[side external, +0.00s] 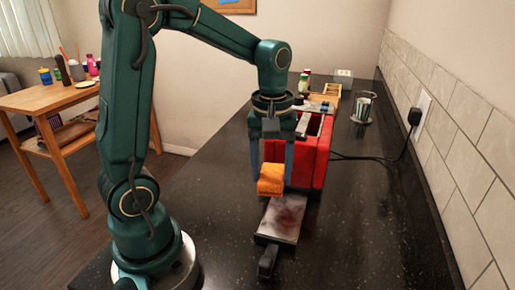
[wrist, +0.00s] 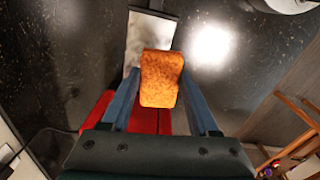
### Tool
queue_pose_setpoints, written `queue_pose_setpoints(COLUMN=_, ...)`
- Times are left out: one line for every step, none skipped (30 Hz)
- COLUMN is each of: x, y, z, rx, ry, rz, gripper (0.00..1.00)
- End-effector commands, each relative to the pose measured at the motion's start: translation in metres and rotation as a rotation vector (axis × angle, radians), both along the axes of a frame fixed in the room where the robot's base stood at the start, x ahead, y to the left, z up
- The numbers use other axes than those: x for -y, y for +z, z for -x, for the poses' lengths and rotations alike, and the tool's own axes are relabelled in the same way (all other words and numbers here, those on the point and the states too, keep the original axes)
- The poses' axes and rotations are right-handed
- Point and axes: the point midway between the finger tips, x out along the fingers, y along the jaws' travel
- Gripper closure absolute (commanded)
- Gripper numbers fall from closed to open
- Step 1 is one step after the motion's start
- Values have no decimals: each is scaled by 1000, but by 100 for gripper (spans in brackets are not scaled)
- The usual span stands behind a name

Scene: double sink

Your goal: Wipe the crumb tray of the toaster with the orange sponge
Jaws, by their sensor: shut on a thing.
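The orange sponge (side external: 271,179) is held between the blue fingers of my gripper (side external: 273,176), above the far end of the crumb tray. In the wrist view the sponge (wrist: 161,79) sits between the fingertips (wrist: 162,85). The crumb tray (side external: 281,220) is a flat metal plate with reddish-brown smudges and a black handle (side external: 267,262) toward the near side. The tray also shows in the wrist view (wrist: 148,32), partly hidden by the sponge. The red toaster (side external: 316,152) stands just behind the tray. I cannot tell whether the sponge touches the tray.
A black cord runs from the toaster to a plug (side external: 414,117) on the tiled wall at right. The dark counter (side external: 370,235) is clear right of the tray. A wooden table (side external: 60,100) stands at left.

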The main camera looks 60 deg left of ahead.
Motion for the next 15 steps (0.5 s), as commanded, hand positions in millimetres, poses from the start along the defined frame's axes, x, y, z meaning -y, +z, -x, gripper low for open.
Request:
queue_pose_setpoints(x=11, y=-2, z=-3, rx=-7, ry=-42, rz=1, gripper=84)
queue_pose_setpoints(x=15, y=-3, z=-4, rx=-10, ry=-62, rz=3, gripper=84)
queue_pose_setpoints(x=21, y=-5, z=-5, rx=-13, ry=-86, rz=2, gripper=84)
queue_pose_setpoints(x=24, y=-6, z=-5, rx=-16, ry=-100, rz=3, gripper=84)
queue_pose_setpoints(x=28, y=-6, z=-5, rx=-20, ry=-112, rz=4, gripper=84)
queue_pose_setpoints(x=30, y=-7, z=-5, rx=-24, ry=-124, rz=4, gripper=84)
queue_pose_setpoints(x=32, y=-8, z=-4, rx=-26, ry=-132, rz=5, gripper=84)
queue_pose_setpoints(x=34, y=-9, z=-4, rx=-26, ry=-137, rz=5, gripper=84)
queue_pose_setpoints(x=35, y=-9, z=-4, rx=-28, ry=-141, rz=5, gripper=84)
queue_pose_setpoints(x=35, y=-10, z=-4, rx=-28, ry=-143, rz=5, gripper=84)
queue_pose_setpoints(x=35, y=-11, z=-4, rx=-28, ry=-143, rz=5, gripper=84)
queue_pose_setpoints(x=35, y=-13, z=-4, rx=-28, ry=-143, rz=5, gripper=84)
queue_pose_setpoints(x=35, y=-15, z=-4, rx=-28, ry=-143, rz=5, gripper=84)
queue_pose_setpoints(x=35, y=-16, z=-4, rx=-29, ry=-143, rz=5, gripper=84)
queue_pose_setpoints(x=35, y=-19, z=-4, rx=-29, ry=-143, rz=5, gripper=84)
